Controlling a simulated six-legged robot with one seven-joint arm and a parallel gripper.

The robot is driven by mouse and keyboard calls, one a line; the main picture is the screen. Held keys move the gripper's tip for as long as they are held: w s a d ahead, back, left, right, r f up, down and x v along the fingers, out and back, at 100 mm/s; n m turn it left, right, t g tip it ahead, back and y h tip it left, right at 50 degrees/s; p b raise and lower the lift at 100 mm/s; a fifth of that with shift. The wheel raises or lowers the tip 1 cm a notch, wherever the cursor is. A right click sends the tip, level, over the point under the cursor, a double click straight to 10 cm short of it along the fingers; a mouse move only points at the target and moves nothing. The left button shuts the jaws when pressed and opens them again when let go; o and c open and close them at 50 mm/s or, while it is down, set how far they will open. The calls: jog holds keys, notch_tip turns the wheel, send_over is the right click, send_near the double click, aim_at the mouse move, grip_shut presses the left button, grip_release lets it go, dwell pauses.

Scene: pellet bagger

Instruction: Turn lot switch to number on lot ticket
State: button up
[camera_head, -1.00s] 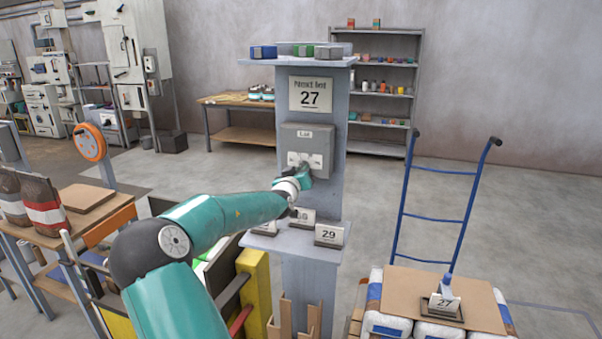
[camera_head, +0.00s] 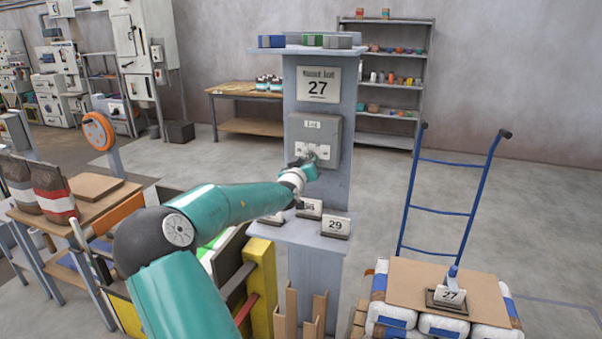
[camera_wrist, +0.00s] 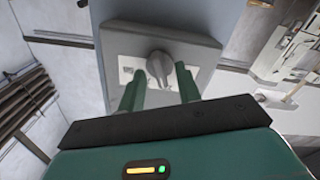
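The lot switch is a grey box (camera_head: 328,135) on a grey post, with white number labels around a dark knob. In the wrist view the knob (camera_wrist: 159,66) shows just beyond and between the two green fingers of my gripper (camera_wrist: 160,82). The fingers are apart, with a gap around the knob's near end; whether they touch it I cannot tell. In the head view my gripper (camera_head: 308,165) is at the box's lower front and hides part of the knob. A sign reading 27 (camera_head: 318,85) hangs above the box.
A small shelf (camera_head: 300,230) below the box carries several number cards, one reading 29 (camera_head: 335,224). A top shelf (camera_head: 318,49) holds coloured blocks. A blue hand truck (camera_head: 440,215) stands right. Yellow guarding (camera_head: 260,290) is below my arm.

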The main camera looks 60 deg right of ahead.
jog(key=s+a, duration=0.2)
jog(key=a, duration=1.1)
jog(key=shift+f, duration=0.1)
jog(key=w+a+f+t+y, duration=0.3)
jog(key=w+a+f+y, duration=0.4)
jog(key=a+f, duration=0.4)
jog(key=w+a+n+t+y, duration=0.1)
jog(key=w+a+n+y, duration=0.15)
jog(key=a, duration=0.45)
jog(key=w+a+n+t+y, duration=0.1)
jog(key=w+a+y, duration=0.15)
jog(key=a, duration=0.45)
jog(key=s+a+r+n+y, duration=0.15)
jog(key=a+y, duration=0.25)
jog(key=a, duration=0.6)
jog(key=s+a+r+n+g+y, duration=0.1)
jog(key=s+a+r+n, duration=0.2)
jog(key=s+a, duration=0.4)
jog(key=s+a+r+n+g, duration=0.1)
jog(key=s+a+r+n, duration=0.2)
jog(key=s+a, duration=0.4)
jog(key=a, duration=0.5)
jog(key=shift+s+a+n+y, duration=0.25)
jog(key=shift+a+n+y, duration=0.05)
jog(key=shift+n+y, duration=0.1)
